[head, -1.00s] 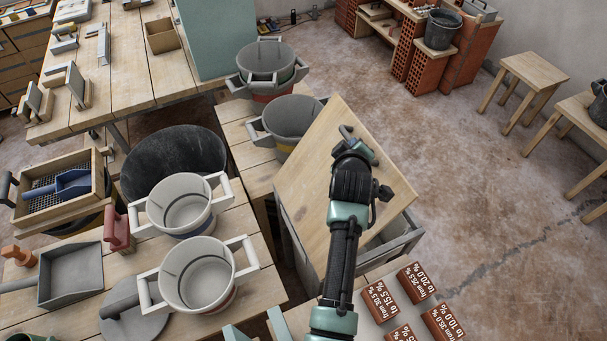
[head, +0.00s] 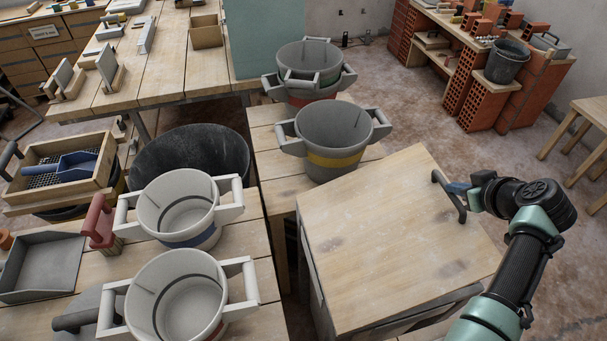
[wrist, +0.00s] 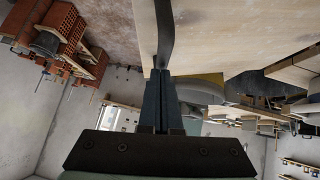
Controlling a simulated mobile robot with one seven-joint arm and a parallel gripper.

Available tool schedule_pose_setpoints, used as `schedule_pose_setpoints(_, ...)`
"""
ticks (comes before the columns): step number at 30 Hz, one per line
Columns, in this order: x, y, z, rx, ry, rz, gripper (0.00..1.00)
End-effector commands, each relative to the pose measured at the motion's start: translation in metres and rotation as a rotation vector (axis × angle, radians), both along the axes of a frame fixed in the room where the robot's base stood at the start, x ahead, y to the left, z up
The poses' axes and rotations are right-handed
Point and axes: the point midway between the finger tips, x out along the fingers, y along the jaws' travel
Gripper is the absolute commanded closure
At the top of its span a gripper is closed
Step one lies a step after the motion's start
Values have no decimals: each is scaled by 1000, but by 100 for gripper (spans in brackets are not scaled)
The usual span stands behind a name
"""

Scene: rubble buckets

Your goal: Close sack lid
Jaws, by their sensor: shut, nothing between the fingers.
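The sack lid (head: 395,235) is a pale wooden board lying over a grey box (head: 312,275), sloping only slightly. Whether it rests fully on the box rim is unclear. A dark bar handle (head: 448,196) stands at the lid's right edge. My gripper (head: 458,188) is at this handle, its fingers shut and empty, touching it or very near. In the wrist view my shut fingers (wrist: 161,95) point at the dark handle (wrist: 165,35), with the lid (wrist: 235,35) beyond. The box's inside is hidden.
A grey bucket with a yellow band (head: 335,140) stands just behind the lid on a wooden bench. Two pale buckets (head: 178,215) (head: 178,295) stand on the table at left. Open floor (head: 410,120) lies behind and right of the lid.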

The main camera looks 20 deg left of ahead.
Motion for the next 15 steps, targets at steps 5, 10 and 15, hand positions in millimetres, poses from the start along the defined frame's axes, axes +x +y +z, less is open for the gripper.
schedule_pose_setpoints(5, 1, -5, -23, -2, -1, -1, 100)
schedule_pose_setpoints(10, 2, -8, -29, -2, -2, -1, 100)
schedule_pose_setpoints(15, 2, -9, -32, -2, -2, -1, 100)
